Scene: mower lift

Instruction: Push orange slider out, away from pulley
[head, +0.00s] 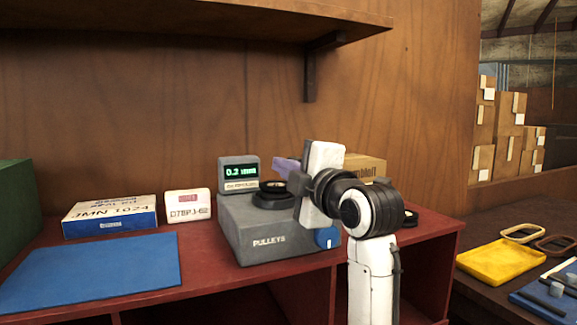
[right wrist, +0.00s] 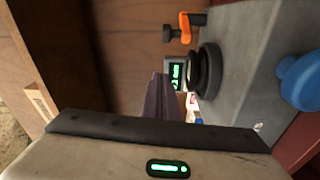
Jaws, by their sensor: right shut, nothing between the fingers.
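The orange slider (right wrist: 185,27) shows in the right wrist view near the top, with a dark post at its side, next to the black pulley (right wrist: 206,71) on the grey test box (right wrist: 243,65). In the head view the slider is hidden behind my right arm. The pulley (head: 271,194) sits on top of the box labelled PULLEYS (head: 262,239). My right gripper (head: 279,164) is shut and empty above the box, near the pulley. It also shows in the right wrist view (right wrist: 159,76), apart from the slider. My left gripper is not in view.
A small display (head: 239,173) stands behind the pulley. A blue knob (head: 327,238) is on the box's front. A shelf (head: 180,22) hangs above.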

